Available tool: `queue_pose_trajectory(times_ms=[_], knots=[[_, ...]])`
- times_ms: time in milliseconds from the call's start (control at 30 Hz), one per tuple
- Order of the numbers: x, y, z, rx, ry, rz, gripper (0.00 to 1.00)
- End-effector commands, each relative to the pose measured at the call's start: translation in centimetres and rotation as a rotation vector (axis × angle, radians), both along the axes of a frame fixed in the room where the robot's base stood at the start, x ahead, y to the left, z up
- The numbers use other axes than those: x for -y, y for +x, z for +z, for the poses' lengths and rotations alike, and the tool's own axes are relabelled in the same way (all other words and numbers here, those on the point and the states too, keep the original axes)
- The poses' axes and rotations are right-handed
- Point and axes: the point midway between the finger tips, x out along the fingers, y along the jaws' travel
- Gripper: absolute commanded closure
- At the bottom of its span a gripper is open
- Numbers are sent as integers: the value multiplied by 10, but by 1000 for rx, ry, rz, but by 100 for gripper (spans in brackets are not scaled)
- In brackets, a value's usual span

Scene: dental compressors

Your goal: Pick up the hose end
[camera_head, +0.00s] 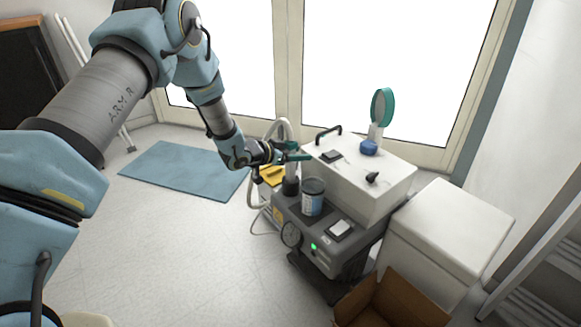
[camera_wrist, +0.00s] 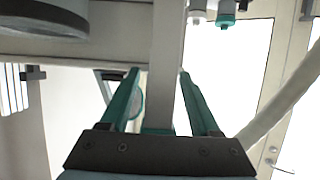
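A cream hose (camera_head: 283,124) arches up behind the grey compressor unit and hangs down along its left side. I cannot make out its free end. A pale hose-like tube (camera_wrist: 278,108) also runs diagonally at the right of the wrist view, outside the fingers. My gripper (camera_head: 300,153) is just in front of the hose arch, above the grey unit's back left.
The grey compressor (camera_head: 325,241) carries a clear cup with blue (camera_head: 312,198). A white box unit (camera_head: 365,176) with a teal round-headed piece (camera_head: 382,107) stands behind. A white cabinet (camera_head: 447,229) and open cardboard box (camera_head: 393,303) are right. Floor at left is clear around a blue mat (camera_head: 187,172).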

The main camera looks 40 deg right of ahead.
Motion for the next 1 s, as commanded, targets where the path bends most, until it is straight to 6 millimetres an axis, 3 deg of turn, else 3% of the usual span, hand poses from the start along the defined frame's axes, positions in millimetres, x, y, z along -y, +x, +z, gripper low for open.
queue_pose_trajectory(times_ms=[67, 533, 1000], knots=[[0, 0, 0, 0, 0, 0, 47], [0, 0, 0, 0, 0, 0, 100], [0, 0, 1, 0, -1, 0, 100]])
